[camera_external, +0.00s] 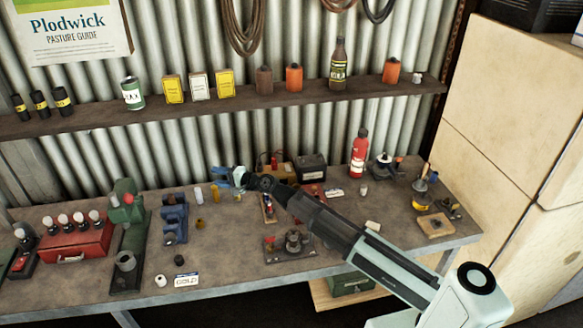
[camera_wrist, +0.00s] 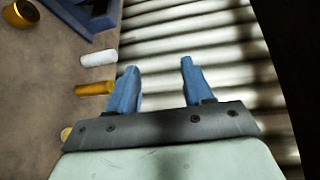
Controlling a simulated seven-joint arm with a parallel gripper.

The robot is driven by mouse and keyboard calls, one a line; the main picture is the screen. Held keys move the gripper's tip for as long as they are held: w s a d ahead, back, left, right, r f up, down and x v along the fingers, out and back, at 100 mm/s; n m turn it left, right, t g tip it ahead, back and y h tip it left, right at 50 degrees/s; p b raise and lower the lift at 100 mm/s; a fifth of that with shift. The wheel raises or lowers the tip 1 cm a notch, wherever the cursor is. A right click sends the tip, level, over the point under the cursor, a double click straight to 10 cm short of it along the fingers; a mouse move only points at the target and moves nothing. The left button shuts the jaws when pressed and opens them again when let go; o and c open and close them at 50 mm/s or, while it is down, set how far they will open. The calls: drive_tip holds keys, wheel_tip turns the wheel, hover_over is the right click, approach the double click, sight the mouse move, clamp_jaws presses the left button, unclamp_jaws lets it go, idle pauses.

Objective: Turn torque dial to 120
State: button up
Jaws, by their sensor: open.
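My gripper (camera_external: 226,177) is over the back of the workbench (camera_external: 225,265), near the corrugated wall. In the wrist view its two blue fingers (camera_wrist: 158,66) are apart with nothing between them. I cannot make out a torque dial or the number 120 in either view. A round metal fixture on a dark plate (camera_external: 292,243) sits on the bench below my forearm, but its markings are too small to read.
A blue stand (camera_external: 174,220), a white cylinder (camera_wrist: 98,58) and a yellow cylinder (camera_wrist: 94,88) are left of my gripper. A green press (camera_external: 128,230) and red box (camera_external: 75,240) stand farther left. A red extinguisher (camera_external: 359,155) is at right. A shelf (camera_external: 230,101) runs above.

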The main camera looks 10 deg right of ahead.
drive_tip(key=w+d+r+h, duration=0.1)
drive_tip(key=w+d, duration=0.3)
drive_tip(key=d, duration=0.7)
drive_tip(key=n+g+h, duration=0.6)
drive_tip(key=n+h, duration=0.4)
drive_tip(key=n, duration=0.6)
approach(387, 154)
drive_tip(key=f, duration=0.1)
drive_tip(key=shift+w+a+x, duration=0.15)
drive_tip(key=shift+x, duration=1.8)
drive_tip(key=shift+w+a+x, duration=0.1)
drive_tip(key=shift+w+x, duration=0.05)
drive_tip(key=shift+x, duration=1.85)
drive_tip(key=shift+r, duration=0.15)
clamp_jaws()
